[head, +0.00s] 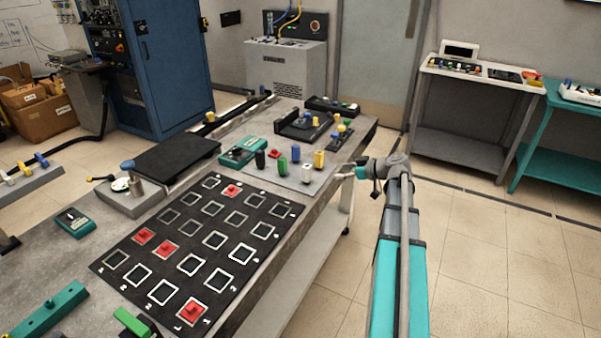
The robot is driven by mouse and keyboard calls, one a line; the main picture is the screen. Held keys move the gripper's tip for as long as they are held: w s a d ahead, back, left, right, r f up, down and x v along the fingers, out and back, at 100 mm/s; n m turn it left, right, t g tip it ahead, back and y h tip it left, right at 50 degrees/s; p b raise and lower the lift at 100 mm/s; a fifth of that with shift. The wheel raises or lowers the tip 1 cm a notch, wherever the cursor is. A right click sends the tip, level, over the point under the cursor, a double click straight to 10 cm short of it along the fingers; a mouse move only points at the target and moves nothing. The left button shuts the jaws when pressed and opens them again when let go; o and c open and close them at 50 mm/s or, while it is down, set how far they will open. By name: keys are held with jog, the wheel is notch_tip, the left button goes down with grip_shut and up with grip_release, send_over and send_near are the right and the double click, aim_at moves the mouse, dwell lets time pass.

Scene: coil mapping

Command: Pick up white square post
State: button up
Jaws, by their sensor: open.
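The white square post (307,169) stands on a grey plate (264,177) near the right edge of the workbench. It looks short and pale, with a darker spot on top that is too small to make out. My gripper (344,172) is open and empty. In the picture it is just right of the white post, by the bench edge, with its fingers towards the post. The two look apart; the height difference is hard to tell.
Black (260,159), green (282,167), blue (295,154) and yellow (319,158) posts and a red piece (274,153) share the plate. A black grid mat (187,232) with several red pieces lies in front. Dark fixtures (301,125) stand behind.

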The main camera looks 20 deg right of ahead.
aim_at(310, 173)
jog(key=shift+w+a, duration=0.15)
jog(key=shift+w, duration=0.1)
jog(key=b+x, duration=0.3)
jog(key=x, duration=0.4)
jog(key=shift+a, duration=0.1)
jog(key=shift+w+a+f, duration=0.25)
jog(key=shift+w+a, duration=0.15)
jog(key=shift+w, duration=0.15)
jog(key=shift+a, duration=0.1)
jog(key=shift+b+x, duration=1.1)
jog(key=shift+x, duration=1.45)
jog(key=shift+a+r, duration=0.1)
grip_shut()
